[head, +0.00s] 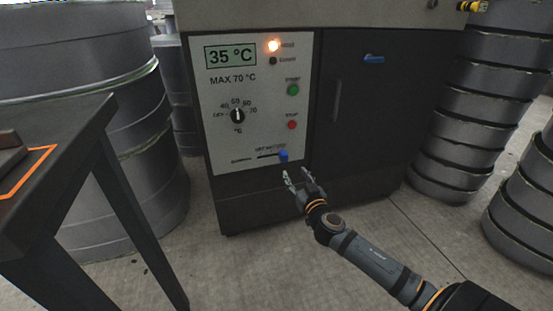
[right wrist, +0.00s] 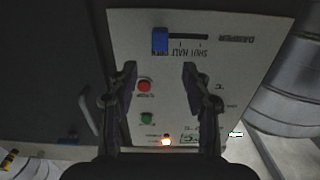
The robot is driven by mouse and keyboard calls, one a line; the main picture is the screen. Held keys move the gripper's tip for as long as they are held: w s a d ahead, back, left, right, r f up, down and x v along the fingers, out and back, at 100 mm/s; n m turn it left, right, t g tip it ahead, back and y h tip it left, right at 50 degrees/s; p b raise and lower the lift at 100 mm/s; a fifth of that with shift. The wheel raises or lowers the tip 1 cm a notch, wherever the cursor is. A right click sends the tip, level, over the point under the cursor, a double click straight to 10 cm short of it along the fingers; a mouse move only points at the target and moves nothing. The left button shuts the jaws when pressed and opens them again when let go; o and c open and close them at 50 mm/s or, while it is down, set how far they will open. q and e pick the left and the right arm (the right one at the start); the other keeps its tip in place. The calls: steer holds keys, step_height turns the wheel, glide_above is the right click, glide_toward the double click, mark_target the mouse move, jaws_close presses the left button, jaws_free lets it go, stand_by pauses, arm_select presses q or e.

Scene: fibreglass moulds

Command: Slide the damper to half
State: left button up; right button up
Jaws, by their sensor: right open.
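The damper slider's blue knob (head: 283,155) is at the right end of its dark slot (head: 267,156), low on the white control panel (head: 262,90). In the right wrist view, which shows the panel upside down, the knob (right wrist: 160,40) stands at the end by the OPEN label, with the slot (right wrist: 190,37) running away to its right. My right gripper (head: 295,174) is open and empty, just below the knob in the head view. The knob appears beyond and between the fingertips (right wrist: 160,68) in the wrist view, apart from them. My left gripper is out of view.
The panel has a dial (head: 237,116), a green button (head: 293,90), a red button (head: 292,125) and a lit lamp (head: 274,45). A dark door (head: 370,110) with a handle is to the right. A dark table (head: 60,160) stands at left; stacked round moulds flank the cabinet.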

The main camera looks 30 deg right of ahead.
mark_target(285, 157)
steer(key=b+x, duration=0.1)
steer(key=x, duration=0.9)
steer(key=shift+w+d+r+b, duration=0.1)
steer(key=shift+w+b, duration=0.1)
steer(key=shift+b, duration=0.15)
jaws_close()
